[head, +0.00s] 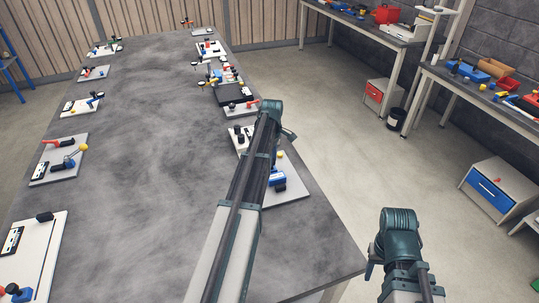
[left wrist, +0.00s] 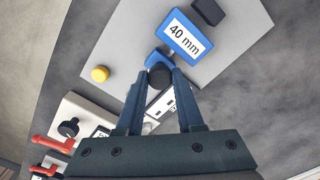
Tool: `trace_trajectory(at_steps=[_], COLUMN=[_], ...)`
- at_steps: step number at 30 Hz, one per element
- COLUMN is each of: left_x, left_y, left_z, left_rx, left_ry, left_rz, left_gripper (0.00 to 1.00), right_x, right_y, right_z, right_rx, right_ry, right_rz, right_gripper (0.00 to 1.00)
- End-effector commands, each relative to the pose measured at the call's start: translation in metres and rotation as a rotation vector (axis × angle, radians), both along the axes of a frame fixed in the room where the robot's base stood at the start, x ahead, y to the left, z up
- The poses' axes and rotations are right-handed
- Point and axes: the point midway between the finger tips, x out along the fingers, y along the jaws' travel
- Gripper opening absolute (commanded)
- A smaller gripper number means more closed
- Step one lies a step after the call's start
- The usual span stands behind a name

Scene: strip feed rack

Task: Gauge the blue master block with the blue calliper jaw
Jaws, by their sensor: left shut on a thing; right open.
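The blue master block (left wrist: 184,35), labelled 40 mm, lies on a pale plate (left wrist: 235,40) in the left wrist view. My left gripper (left wrist: 161,78) is shut on a round black knob (left wrist: 160,74). Just beyond the knob shows a blue part, seemingly the blue calliper jaw (left wrist: 151,62), close to the block's lower corner; I cannot tell if they touch. In the head view blue parts (head: 278,178) show on the plate beside my left arm, which hides some of it. My right gripper (head: 371,265) is away from the table at lower right, mostly hidden but open.
A yellow knob (left wrist: 100,73) and a black block (left wrist: 208,11) sit on the same plate. A neighbouring plate with red handles (left wrist: 52,145) is close by. More fixture plates line both table edges (head: 60,158); the table's middle is clear. Side benches stand at right.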

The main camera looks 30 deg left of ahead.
Motion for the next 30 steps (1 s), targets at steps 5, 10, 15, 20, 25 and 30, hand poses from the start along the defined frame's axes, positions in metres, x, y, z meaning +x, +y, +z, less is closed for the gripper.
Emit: trace_trajectory(at_steps=[5,10,15,20,25,30], left_x=[-0.023,-0.022,-0.022,-0.022,-0.021,-0.021], left_y=[-0.025,-0.026,-0.026,-0.025,-0.025,-0.024], left_z=[0.0,0.0,0.0,0.0,0.0,0.002], left_rx=[-0.001,-0.002,-0.003,-0.002,-0.001,-0.001], left_ry=[0.001,0.002,0.003,0.002,0.001,0.0], left_rz=[-0.002,-0.001,-0.001,0.0,0.0,0.0], left_gripper=[0.0,0.0,0.49,0.67,0.67,0.67], right_x=[0.0,0.0,0.0,0.0,0.0,0.0], right_y=[0.0,0.0,0.0,0.0,0.0,0.0], right_z=[0.0,0.0,0.0,0.0,0.0,0.002], right_rx=[0.0,0.0,0.0,0.0,0.0,0.0], right_ry=[0.0,0.0,0.0,0.0,0.0,0.0], right_rz=[0.0,0.0,0.0,0.0,0.0,0.0], right_gripper=[0.5,0.5,0.5,0.5,0.5,0.5])
